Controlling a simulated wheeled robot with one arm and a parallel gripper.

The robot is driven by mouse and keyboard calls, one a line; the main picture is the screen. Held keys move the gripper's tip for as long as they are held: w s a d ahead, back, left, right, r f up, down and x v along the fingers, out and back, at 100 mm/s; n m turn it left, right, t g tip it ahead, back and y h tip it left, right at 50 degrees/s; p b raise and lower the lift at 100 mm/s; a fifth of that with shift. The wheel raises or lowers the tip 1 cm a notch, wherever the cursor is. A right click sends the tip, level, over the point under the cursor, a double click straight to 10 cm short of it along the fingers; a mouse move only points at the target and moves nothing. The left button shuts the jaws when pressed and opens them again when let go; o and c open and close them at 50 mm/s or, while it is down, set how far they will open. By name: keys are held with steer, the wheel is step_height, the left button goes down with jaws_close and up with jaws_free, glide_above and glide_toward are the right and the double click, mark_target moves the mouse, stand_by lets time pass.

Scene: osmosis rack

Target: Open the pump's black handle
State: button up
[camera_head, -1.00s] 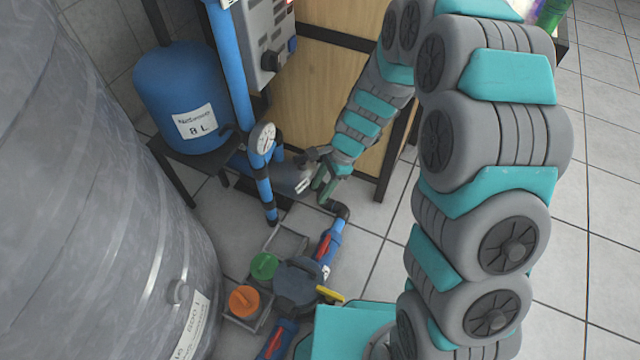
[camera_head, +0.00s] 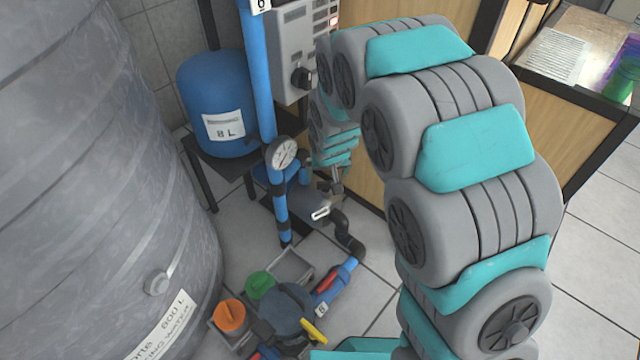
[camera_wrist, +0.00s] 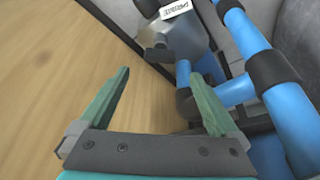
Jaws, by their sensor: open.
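The pump (camera_head: 305,202) is a grey body with a white label, low on the floor behind the blue pipes; its upper part shows in the wrist view (camera_wrist: 185,40). A small dark grey piece (camera_wrist: 156,53) juts from it towards my gripper; I cannot tell for sure whether this is the black handle. My gripper (camera_wrist: 160,74) is open and empty, its two green fingers wide apart. The pump and blue pipe lie beyond the fingertips, apart from the left finger; the right finger overlaps the pipe in view. In the head view my arm hides most of the gripper.
A blue pressure tank (camera_head: 220,100), a gauge (camera_head: 284,153) and a vertical blue pipe (camera_head: 258,80) stand left of the pump. A wooden panel (camera_wrist: 70,80) is close on the gripper's left. A large grey tank (camera_head: 100,180) fills the left.

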mark_target(326, 183)
steer(key=x, duration=0.7)
steer(key=shift+f, duration=0.2)
steer(key=c, duration=1.4)
